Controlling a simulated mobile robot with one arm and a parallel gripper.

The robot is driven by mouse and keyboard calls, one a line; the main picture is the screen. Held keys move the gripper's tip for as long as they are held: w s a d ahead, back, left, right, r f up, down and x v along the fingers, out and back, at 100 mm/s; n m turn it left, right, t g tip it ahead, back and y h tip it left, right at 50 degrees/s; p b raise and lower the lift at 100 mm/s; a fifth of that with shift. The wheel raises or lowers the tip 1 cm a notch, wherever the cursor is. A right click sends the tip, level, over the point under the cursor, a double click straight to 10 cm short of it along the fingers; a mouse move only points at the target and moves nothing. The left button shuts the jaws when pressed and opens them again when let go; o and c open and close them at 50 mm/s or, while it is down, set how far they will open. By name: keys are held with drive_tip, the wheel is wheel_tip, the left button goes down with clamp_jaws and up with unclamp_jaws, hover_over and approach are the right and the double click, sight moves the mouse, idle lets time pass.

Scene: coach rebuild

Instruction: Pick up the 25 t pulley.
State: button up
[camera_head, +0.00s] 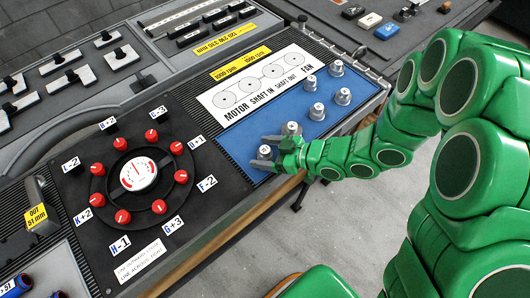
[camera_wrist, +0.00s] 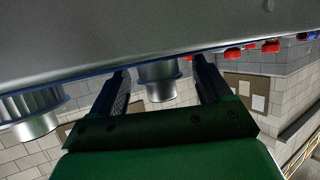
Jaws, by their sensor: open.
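Several silver pulleys stand on a blue mat (camera_head: 238,136); their tooth labels are too small to read, so I cannot tell which is the 25 t pulley. My gripper (camera_head: 260,151) is open at the mat's front corner, low over it. One pulley (camera_head: 265,152) stands between its fingers; in the wrist view this pulley (camera_wrist: 157,82) shows between the two fingers with gaps on both sides. A second pulley (camera_head: 291,128) stands close beside the gripper; a wider toothed pulley (camera_wrist: 30,113) shows left of the fingers in the wrist view.
More pulleys (camera_head: 316,111) stand farther along the mat. A white diagram plate (camera_head: 262,82) lies behind them. A dial with a ring of red knobs (camera_head: 139,173) is to the left. The console's front edge runs just below the gripper, with floor beyond.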

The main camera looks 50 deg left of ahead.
sight(264, 149)
drive_tip(key=shift+a+f, duration=0.1)
drive_tip(key=shift+a, duration=0.05)
drive_tip(key=c, duration=1.1)
drive_tip(key=shift+r, duration=5)
